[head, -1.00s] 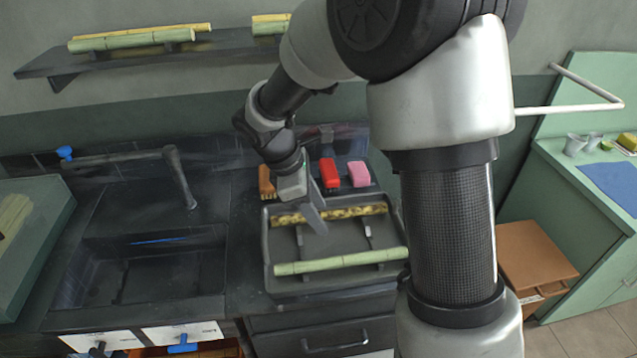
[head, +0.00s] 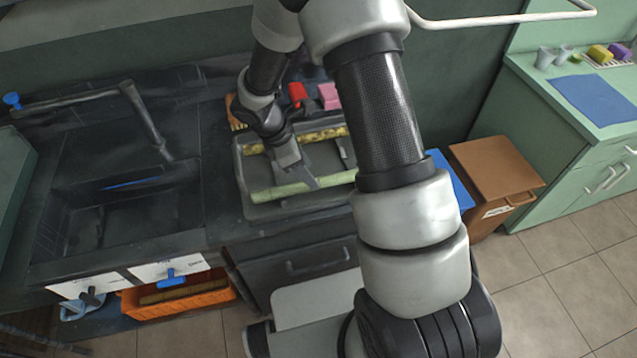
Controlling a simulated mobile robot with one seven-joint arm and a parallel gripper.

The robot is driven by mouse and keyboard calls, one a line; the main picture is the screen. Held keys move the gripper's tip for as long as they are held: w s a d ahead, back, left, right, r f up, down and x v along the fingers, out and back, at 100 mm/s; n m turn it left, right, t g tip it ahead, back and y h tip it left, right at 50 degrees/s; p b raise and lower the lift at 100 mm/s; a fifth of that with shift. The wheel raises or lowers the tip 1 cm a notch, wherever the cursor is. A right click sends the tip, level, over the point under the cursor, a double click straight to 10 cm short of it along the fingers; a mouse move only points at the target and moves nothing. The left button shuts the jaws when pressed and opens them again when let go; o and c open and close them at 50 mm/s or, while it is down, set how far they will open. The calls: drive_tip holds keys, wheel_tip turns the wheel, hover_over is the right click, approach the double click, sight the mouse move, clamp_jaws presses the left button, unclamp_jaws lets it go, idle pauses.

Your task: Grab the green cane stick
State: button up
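The green cane stick (head: 275,191) lies along the near side of a dark tray (head: 270,212) on the counter. A yellowish, dark-mottled cane stick (head: 325,134) lies at the tray's far side.
Behind the tray are a red brush (head: 297,94) and a pink one (head: 328,96). A dark sink (head: 120,215) with a tap is to the left. A brown bin (head: 495,170) and a green cabinet (head: 590,150) stand right. An orange crate (head: 180,300) sits below the counter.

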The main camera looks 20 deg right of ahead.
drive_tip(key=x, duration=0.5)
clamp_jaws()
